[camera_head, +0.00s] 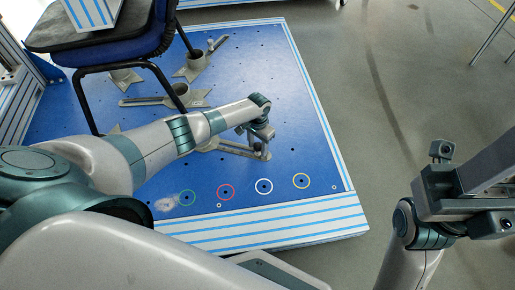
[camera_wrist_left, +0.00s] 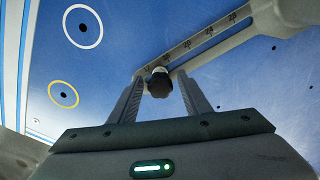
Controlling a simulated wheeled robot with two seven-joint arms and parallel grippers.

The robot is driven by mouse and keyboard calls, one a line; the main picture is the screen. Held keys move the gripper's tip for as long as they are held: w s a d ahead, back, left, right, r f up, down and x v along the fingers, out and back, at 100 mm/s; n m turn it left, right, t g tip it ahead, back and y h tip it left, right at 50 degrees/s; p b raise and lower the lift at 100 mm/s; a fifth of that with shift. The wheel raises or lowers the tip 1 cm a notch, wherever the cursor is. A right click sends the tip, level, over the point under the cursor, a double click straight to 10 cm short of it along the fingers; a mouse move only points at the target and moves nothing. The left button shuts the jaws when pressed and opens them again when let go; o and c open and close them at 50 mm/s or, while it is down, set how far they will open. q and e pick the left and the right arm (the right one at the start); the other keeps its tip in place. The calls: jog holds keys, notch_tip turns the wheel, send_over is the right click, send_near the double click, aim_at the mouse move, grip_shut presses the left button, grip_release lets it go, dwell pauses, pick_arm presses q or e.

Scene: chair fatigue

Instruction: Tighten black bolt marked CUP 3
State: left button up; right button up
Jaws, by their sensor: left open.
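A black bolt (camera_wrist_left: 159,84) with a knob head sits on a slotted grey metal bracket (camera_wrist_left: 208,36). In the left wrist view it lies between the two fingers of my left gripper (camera_wrist_left: 160,77), which are open with a gap on each side. I cannot read a CUP 3 mark on it. In the head view my left gripper (camera_head: 262,138) is low over the front bracket (camera_head: 238,150) on the blue platform (camera_head: 290,115) and hides the bolt. My right arm's end (camera_head: 447,190) is at the right, over the floor; its fingers cannot be made out.
A chair (camera_head: 110,45) stands on the platform at the upper left. More metal cup brackets (camera_head: 180,92) (camera_head: 194,66) stand around its legs.

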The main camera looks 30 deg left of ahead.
pick_arm(q)
jog(key=c, duration=1)
jog(key=shift+f+m+b, duration=0.1)
jog(key=shift+m+b, duration=0.2)
jog(key=shift+m, duration=1.7)
jog(key=m+b, duration=0.1)
jog(key=m, duration=0.3)
jog(key=shift+m, duration=0.3)
